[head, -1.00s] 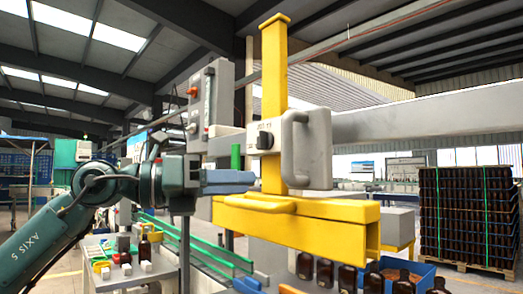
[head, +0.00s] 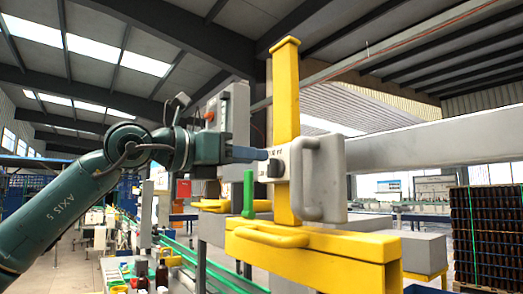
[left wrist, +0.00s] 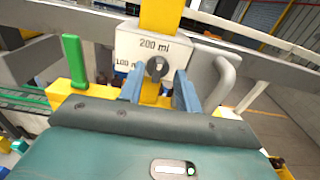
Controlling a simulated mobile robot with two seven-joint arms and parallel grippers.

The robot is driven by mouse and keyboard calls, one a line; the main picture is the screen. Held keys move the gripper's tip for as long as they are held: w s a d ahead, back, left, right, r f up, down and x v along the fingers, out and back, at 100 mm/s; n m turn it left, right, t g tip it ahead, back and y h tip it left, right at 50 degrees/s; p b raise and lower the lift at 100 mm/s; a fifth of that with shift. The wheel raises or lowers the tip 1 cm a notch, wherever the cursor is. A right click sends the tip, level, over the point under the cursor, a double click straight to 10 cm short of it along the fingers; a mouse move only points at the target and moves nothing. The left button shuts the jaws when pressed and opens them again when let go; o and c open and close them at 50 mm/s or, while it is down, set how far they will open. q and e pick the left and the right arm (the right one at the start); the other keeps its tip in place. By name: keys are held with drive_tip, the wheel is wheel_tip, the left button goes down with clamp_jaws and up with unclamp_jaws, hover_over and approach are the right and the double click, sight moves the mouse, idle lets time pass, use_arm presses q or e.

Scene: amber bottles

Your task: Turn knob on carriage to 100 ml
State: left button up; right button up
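The black knob (head: 275,168) sits on the face of the grey carriage (head: 325,170), which is on a yellow upright post. In the left wrist view the knob (left wrist: 157,67) lies under the label "200 ml", with a partly hidden label, seemingly "100 ml", to its left. A light mark shows on the knob; it seems roughly upright, but its exact direction is too small to tell. My left gripper (head: 265,155) points at the carriage face. In the left wrist view its blue fingers (left wrist: 159,85) are apart, one on each side below the knob, with nothing between them. My right gripper is out of view.
A grey loop handle (head: 322,180) is on the carriage, right of the knob. A yellow beam (head: 315,262) with a handle lies below. A green post (head: 249,195) stands left of the carriage. A pallet of dark bottles (head: 487,235) stands at the far right.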

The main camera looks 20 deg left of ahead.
sight(274, 168)
use_arm(q)
drive_tip(key=x, duration=0.3)
drive_tip(key=shift+w+d+p, duration=0.15)
drive_tip(key=shift+p, duration=0.2)
clamp_jaws()
